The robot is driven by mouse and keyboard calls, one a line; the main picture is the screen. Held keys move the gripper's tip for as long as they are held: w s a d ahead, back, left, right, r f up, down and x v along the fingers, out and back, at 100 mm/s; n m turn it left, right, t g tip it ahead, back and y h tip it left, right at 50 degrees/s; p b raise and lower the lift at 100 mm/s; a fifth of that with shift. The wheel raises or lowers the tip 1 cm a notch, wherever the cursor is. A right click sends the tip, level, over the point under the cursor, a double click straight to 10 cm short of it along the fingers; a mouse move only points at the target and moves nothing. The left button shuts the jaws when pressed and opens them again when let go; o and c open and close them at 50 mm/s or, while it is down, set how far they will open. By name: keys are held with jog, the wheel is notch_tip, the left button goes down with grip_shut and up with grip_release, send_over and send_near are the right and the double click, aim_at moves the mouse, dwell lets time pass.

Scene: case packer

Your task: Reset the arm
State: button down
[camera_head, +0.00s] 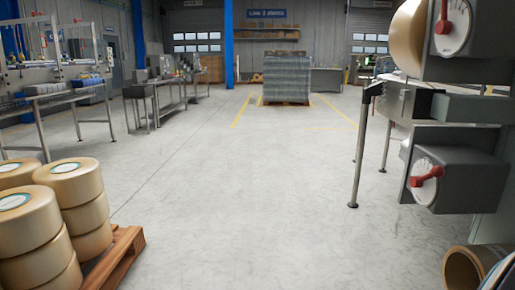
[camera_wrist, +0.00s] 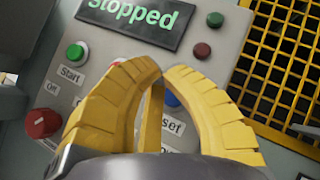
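My gripper (camera_wrist: 162,72) shows in the wrist view as two yellow segmented fingers. Their tips come together with nothing visible held between them. Behind the fingers is a grey control panel (camera_wrist: 215,70) with a display reading "Stopped" (camera_wrist: 135,18). A blue button (camera_wrist: 172,98) is partly hidden by the right finger, above a label ending in "set" (camera_wrist: 172,126). I cannot tell whether the fingertips touch the panel. My gripper and arm are not visible in the head view.
The panel has a green button (camera_wrist: 75,52) by "Start", a red knob (camera_wrist: 43,124) and yellow mesh (camera_wrist: 285,60) on the right. In the head view, tape rolls (camera_head: 75,182) stand on a pallet (camera_head: 117,255) at left, grey machinery (camera_head: 462,180) at right. The middle floor is clear.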

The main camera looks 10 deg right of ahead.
jog(key=w+a+f+n+t+y+p, duration=0.1)
jog(key=w+a+n+t+y+p, duration=0.15)
jog(key=w+n+y+p, duration=0.35)
jog(key=w+a+f+n+t+y+p, duration=0.1)
jog(key=w+a+f+n+t+p, duration=0.15)
jog(key=w, duration=0.65)
jog(key=w+a+f+n+y+p, duration=0.35)
jog(key=a+n+p, duration=0.2)
jog(key=a, duration=0.25)
jog(key=w+a+f+n+y+p, duration=0.3)
jog(key=w+a+n+y+p, duration=0.15)
jog(key=a+n, duration=0.35)
jog(key=a+f+n+y+p, duration=0.4)
jog(key=a+n, duration=0.1)
jog(key=a, duration=0.5)
jog(key=s+a+f+n+g+y+p, duration=0.2)
jog(key=s+a+f+n+g+p, duration=0.1)
jog(key=s+a+n+p, duration=0.2)
jog(key=s+a+f+n+g+y+p, duration=0.3)
jog(key=s+a+f+n+g+p, duration=0.1)
jog(key=s+a+n, duration=0.6)
jog(key=s+a+p, duration=0.1)
jog(key=a, duration=0.1)
jog(key=shift+s+a+f+p, duration=0.15)
jog(key=shift+a+f+p, duration=0.1)
jog(key=shift+a+p, duration=0.15)
